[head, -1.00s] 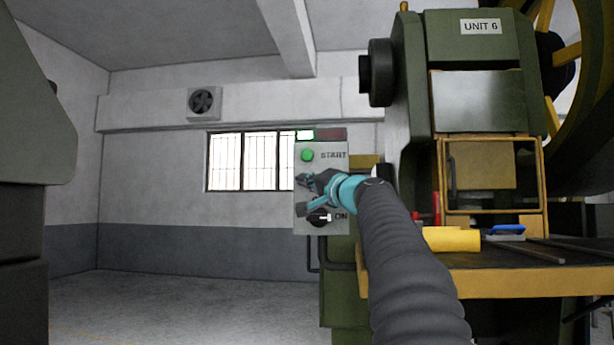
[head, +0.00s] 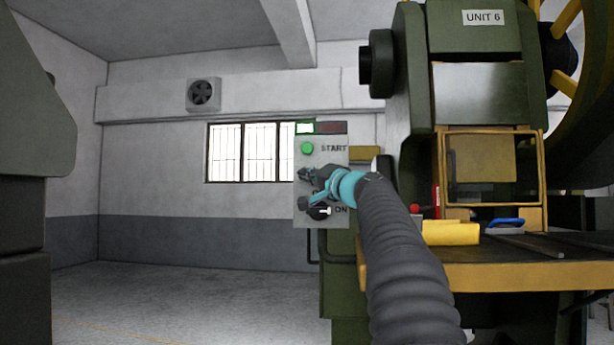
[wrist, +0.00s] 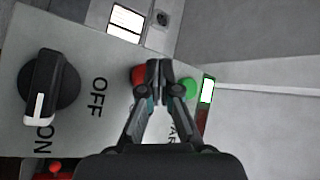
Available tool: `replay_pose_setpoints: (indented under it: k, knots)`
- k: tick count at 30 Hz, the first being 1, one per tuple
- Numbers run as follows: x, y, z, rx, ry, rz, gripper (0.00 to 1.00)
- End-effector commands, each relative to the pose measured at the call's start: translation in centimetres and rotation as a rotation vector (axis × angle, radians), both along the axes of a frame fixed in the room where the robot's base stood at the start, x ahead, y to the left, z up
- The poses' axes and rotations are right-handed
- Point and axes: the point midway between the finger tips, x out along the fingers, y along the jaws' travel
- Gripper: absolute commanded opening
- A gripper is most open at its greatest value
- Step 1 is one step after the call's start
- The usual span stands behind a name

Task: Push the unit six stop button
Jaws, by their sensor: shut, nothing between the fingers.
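The grey control panel (head: 335,165) carries a green START button (head: 307,148) near its top and a black knob (head: 318,212) by the ON label. My gripper (head: 306,174) is in front of the panel between them and hides the stop button in the head view. In the wrist view, the red stop button (wrist: 137,75) is partly covered by my gripper (wrist: 158,70). The fingers are shut and empty, with their tips over the right side of the red button. Contact cannot be told. The green button (wrist: 189,84) lies just right of the fingertips.
The UNIT 6 sign (head: 483,17) is on the green press right of the panel. A yellow object (head: 451,232) and a blue-handled tool (head: 505,223) lie on its table. Floor at left is clear.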

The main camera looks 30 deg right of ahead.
Motion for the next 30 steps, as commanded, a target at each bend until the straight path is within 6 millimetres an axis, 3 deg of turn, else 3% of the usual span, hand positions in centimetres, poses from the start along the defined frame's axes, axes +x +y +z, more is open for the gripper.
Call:
replay_pose_setpoints:
  k: [30]
  knots:
    - [0.65,-0.39,0.02,0.000,0.000,0.000,0.00]
